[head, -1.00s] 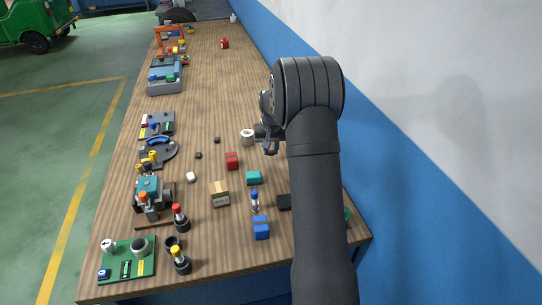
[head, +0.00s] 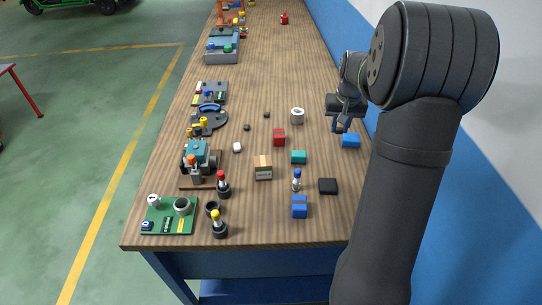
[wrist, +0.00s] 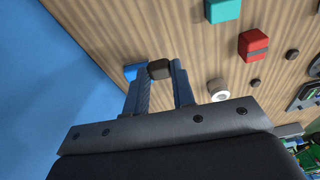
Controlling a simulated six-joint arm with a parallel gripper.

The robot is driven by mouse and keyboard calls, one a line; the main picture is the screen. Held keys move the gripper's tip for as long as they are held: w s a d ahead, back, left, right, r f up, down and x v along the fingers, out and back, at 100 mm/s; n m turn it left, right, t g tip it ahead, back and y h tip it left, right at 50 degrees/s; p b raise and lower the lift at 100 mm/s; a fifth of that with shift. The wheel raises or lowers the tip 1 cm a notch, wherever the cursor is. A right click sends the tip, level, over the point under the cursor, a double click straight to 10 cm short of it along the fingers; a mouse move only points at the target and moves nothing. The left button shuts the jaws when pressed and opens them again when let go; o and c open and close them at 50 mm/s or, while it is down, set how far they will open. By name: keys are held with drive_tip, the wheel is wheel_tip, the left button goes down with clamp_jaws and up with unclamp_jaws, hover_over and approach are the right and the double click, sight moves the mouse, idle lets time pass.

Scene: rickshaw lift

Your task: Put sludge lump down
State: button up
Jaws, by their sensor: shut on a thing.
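My gripper (head: 340,127) is over the right side of the wooden table (head: 225,90), near the wall edge. In the wrist view its two fingers (wrist: 160,74) are shut on a small dark sludge lump (wrist: 159,69) at their tips. Two similar dark lumps, one (head: 247,127) and another (head: 267,114), lie on the table to the left. They also show in the wrist view, one (wrist: 292,55) and the other (wrist: 255,84). I cannot tell the held lump's height above the table.
A blue block (head: 350,141) sits close beside the gripper. A white ring (head: 297,116), a red block (head: 279,137), a teal block (head: 298,157) and a black block (head: 328,186) stand nearby. A blue wall (wrist: 50,85) borders the table. Bare wood lies around the ring.

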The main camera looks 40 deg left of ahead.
drive_tip(key=s+a+r+n, duration=0.1)
drive_tip(key=s+r, duration=0.1)
drive_tip(key=s, duration=0.5)
drive_tip(key=s+a+r, duration=0.2)
drive_tip(key=s+r, duration=0.1)
drive_tip(key=s, duration=0.4)
hover_over(263, 160)
drive_tip(key=f, duration=0.7)
drive_tip(key=shift+s+d, duration=0.15)
drive_tip(key=shift+d, duration=0.2)
drive_tip(key=shift+s+a+f, duration=0.1)
drive_tip(key=shift+a+f, duration=0.05)
drive_tip(key=shift+f, duration=1.95)
drive_tip(key=shift+f, duration=0.15)
drive_tip(key=o, duration=1)
drive_tip(key=shift+c, duration=0.2)
wheel_tip(263, 160, up, 12)
drive_tip(key=s+d, duration=0.1)
drive_tip(key=shift+s+d, duration=0.15)
